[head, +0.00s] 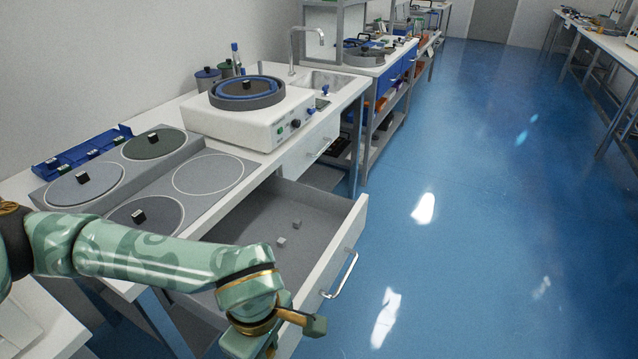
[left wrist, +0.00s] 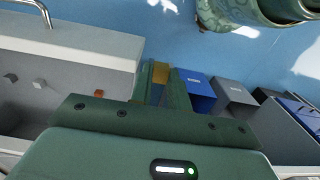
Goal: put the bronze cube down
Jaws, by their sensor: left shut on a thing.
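My left gripper (head: 300,318) is at the lower middle of the head view, over the front of the open drawer (head: 335,240). In the left wrist view its two dark green fingers (left wrist: 162,88) are shut on the bronze cube (left wrist: 160,73), a small golden-brown block near the fingertips. The fingers partly hide the cube, and I cannot make it out clearly in the head view. My right gripper is in neither view.
Two small grey cubes (head: 281,242) (head: 297,224) lie in the drawer. The left wrist view also shows a small copper-coloured cube (left wrist: 98,95) there. A blue bin (left wrist: 197,90) and a grey bin (left wrist: 235,92) are right of the fingers. A white polishing machine (head: 250,125) stands on the bench.

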